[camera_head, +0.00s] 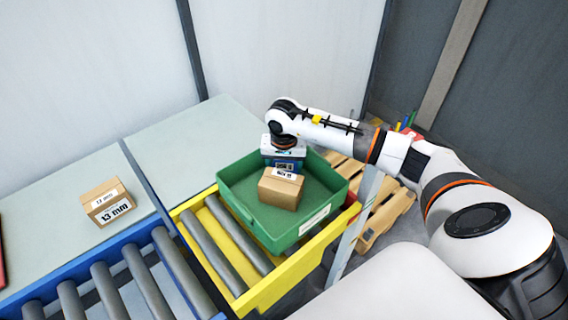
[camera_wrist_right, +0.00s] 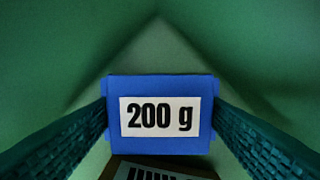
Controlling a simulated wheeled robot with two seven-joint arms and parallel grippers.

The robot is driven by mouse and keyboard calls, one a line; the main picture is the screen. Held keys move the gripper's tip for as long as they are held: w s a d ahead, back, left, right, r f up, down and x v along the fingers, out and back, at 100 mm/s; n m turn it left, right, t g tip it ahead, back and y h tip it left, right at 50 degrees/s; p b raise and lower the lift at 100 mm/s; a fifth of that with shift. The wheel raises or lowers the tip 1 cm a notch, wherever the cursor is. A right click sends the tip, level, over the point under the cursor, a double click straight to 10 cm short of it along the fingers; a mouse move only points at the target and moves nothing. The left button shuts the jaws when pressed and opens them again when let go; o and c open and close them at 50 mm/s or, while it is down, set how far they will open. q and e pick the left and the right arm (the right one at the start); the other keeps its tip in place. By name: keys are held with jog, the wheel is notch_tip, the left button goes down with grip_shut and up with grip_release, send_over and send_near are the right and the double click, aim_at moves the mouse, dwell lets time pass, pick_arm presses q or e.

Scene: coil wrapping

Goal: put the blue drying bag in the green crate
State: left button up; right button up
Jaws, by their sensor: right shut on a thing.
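The green crate (camera_head: 262,218) stands on a yellow-framed roller section in the head view. My right gripper (camera_head: 285,162) reaches down into its far part, and its fingers are mostly hidden. In the right wrist view, my right gripper (camera_wrist_right: 160,125) is shut on the blue drying bag (camera_wrist_right: 160,87), which has a white "200 g" label. The bag is between the two dark fingers, with green crate walls around it. Whether it touches the crate floor cannot be told. A brown box (camera_head: 282,188) sits in the crate, just in front of the gripper. My left gripper does not show.
Another brown box (camera_head: 107,201) marked "13 mm" stands on the pale table (camera_head: 45,215) at the left. A blue-framed roller conveyor (camera_head: 120,290) runs along the front left. A wooden pallet (camera_head: 385,215) lies behind the crate at the right.

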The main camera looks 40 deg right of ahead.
jog(key=o, duration=0.6)
jog(key=shift+f, duration=0.15)
jog(key=shift+c, duration=0.2)
jog(key=o, duration=0.4)
jog(key=shift+o, duration=0.2)
jog(key=shift+r, duration=0.3)
notch_tip(320, 180, up, 12)
jog(key=s+b, duration=0.1)
jog(key=shift+a+f, duration=0.15)
jog(key=shift+a, duration=0.3)
